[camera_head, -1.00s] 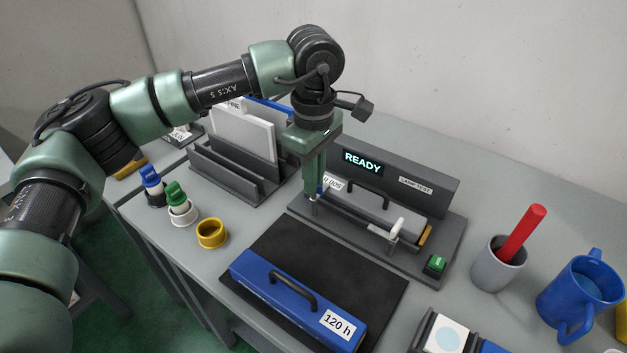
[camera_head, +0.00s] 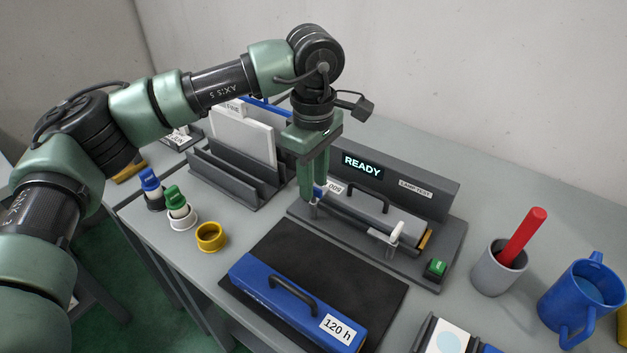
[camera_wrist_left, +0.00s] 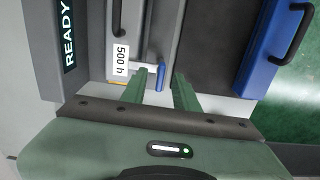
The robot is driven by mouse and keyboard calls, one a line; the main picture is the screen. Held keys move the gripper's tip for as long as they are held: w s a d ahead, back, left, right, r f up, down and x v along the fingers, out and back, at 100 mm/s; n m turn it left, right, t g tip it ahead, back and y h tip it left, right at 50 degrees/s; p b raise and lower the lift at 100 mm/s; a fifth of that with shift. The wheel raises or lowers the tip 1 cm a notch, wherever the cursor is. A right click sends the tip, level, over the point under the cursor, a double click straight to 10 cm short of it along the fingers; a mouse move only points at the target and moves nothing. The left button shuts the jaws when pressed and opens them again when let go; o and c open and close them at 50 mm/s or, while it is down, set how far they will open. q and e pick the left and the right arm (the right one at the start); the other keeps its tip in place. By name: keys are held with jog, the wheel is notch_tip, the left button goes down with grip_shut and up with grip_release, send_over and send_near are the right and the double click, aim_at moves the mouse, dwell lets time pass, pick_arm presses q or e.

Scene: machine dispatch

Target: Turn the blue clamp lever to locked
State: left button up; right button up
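The blue clamp lever (camera_head: 319,192) is at the left end of the grey test fixture (camera_head: 450,262), mostly hidden by my left gripper in the head view. In the left wrist view the blue lever (camera_wrist_left: 160,74) sits on a pale arm, beside the label reading 500 h. My left gripper (camera_head: 313,190) points down over that end of the fixture. Its two green fingers are apart, and the wrist view shows the lever's blue handle in or near the gap between the fingertips (camera_wrist_left: 163,84), closer to the left finger. I cannot tell whether they touch. My right gripper is not in view.
A white lever (camera_head: 397,231) and a green button (camera_head: 437,267) are at the fixture's right. The display (camera_head: 362,166) reads READY. A blue 120 h block (camera_head: 260,280) lies on a black mat in front. A rack (camera_head: 225,178) stands left; a grey cup (camera_head: 487,276) and blue mug (camera_head: 562,305) stand right.

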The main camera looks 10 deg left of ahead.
pick_arm(q)
notch_tip(320, 180, up, 7)
jog(key=shift+r+b, duration=0.1)
jog(key=shift+b, duration=0.3)
